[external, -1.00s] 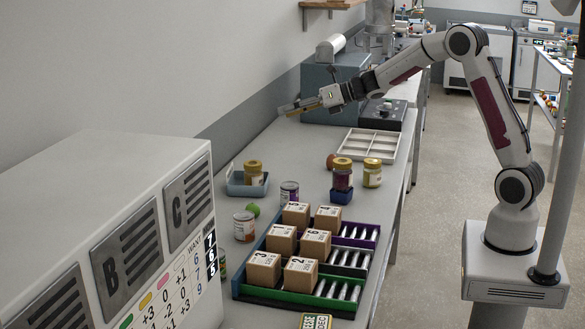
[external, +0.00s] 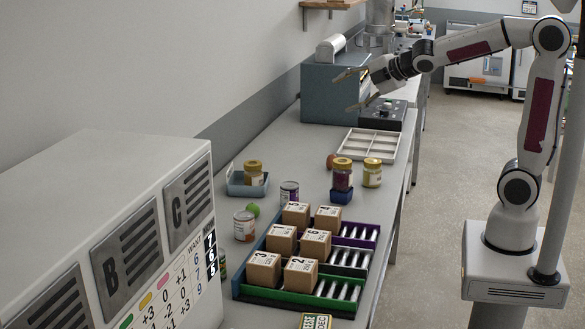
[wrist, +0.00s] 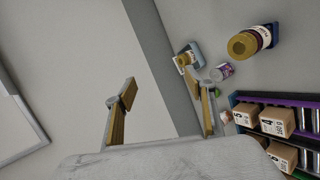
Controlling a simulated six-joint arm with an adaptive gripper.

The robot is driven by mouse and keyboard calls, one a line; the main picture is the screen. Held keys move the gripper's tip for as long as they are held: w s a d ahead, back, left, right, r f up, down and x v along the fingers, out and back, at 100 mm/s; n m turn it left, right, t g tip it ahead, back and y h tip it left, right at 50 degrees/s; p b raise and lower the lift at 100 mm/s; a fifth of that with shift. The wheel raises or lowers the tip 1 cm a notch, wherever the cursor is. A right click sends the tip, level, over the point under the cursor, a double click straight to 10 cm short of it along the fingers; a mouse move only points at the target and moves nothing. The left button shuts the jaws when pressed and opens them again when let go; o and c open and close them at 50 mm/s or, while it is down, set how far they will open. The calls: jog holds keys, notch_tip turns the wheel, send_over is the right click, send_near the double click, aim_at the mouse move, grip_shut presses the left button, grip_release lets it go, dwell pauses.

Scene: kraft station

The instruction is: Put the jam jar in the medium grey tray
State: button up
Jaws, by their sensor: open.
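Several gold-lidded jars stand on the bench. One with dark contents (external: 342,180) is on a small dark blue block, and it also shows in the wrist view (wrist: 252,40). A paler jar (external: 372,178) stands to its right. Another jar (external: 253,179) sits in a small blue-grey tray (external: 236,190). I cannot read which label is jam. A light grey divided tray (external: 368,143) lies empty farther back; I cannot tell which tray is the medium grey one. My gripper (external: 350,92) is open and empty, high above the far part of the bench; its spread fingers also show in the wrist view (wrist: 160,85).
Numbered cartons (external: 283,239) stand in purple, grey and green bins at the near end. A blue-grey machine (external: 330,90) and a dark control box (external: 383,114) stand at the back.

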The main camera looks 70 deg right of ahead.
jog(key=s+a+f+m+g+y, duration=0.1)
jog(key=s+a+f+m+g, duration=0.1)
jog(key=s, duration=0.7)
jog(key=s+a+f+m+g+y, duration=0.1)
jog(key=s+a+f+m, duration=0.4)
jog(key=s+a+m, duration=0.2)
jog(key=s+a+f+m+g+y, duration=0.1)
jog(key=s+a+f+m+g, duration=0.1)
jog(key=s, duration=0.9)
jog(key=a+f+m, duration=0.1)
jog(key=a+m, duration=0.1)
jog(key=a, duration=0.1)
jog(key=shift+s+a+f+m+g+y, duration=0.15)
jog(key=shift+s+f+m+g+y, duration=0.15)
jog(key=shift+s+m+y, duration=0.1)
